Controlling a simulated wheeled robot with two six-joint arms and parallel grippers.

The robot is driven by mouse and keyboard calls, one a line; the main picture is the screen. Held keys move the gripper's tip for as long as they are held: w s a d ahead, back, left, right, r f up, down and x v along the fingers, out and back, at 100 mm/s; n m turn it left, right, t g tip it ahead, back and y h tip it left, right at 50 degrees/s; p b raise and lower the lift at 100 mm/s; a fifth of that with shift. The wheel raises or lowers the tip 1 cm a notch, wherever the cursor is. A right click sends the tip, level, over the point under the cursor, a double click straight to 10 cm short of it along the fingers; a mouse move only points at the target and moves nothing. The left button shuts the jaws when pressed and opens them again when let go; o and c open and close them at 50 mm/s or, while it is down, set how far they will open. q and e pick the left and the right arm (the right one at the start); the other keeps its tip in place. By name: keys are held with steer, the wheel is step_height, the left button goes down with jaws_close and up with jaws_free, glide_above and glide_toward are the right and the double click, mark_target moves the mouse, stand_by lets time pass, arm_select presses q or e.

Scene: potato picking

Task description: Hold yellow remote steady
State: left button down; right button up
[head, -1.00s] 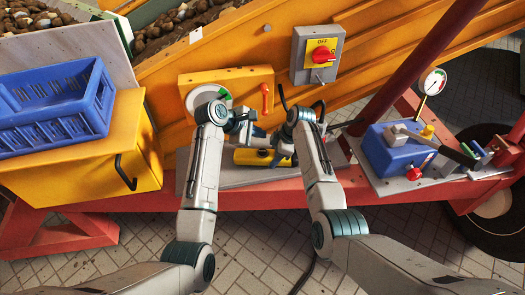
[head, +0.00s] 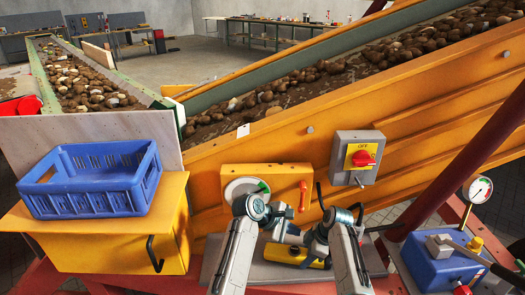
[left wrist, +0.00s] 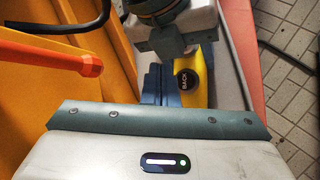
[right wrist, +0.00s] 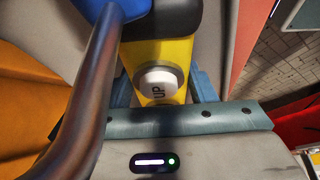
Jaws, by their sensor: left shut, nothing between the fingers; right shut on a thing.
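The yellow remote (head: 290,254) lies over the grey ledge below the orange panel in the head view. My right gripper (head: 297,240) is shut on it. In the right wrist view its blue-grey fingers (right wrist: 162,95) flank the remote (right wrist: 170,55), whose white button reads UP. My left gripper (head: 284,212) is shut and empty, just above and beside the remote. In the left wrist view its closed fingers (left wrist: 154,84) are beside the remote's black BACK button (left wrist: 188,84); whether they touch the remote I cannot tell. My right gripper hides part of the remote there.
An orange lever (head: 303,195) and a round dial (head: 240,188) are on the panel behind my grippers. A red OFF switch (head: 362,158) is up right. A blue crate (head: 95,203) stands left on a yellow cabinet (head: 110,252). A blue box (head: 440,265) is at right.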

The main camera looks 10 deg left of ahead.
stand_by(0.3)
steer(key=o, duration=1.2)
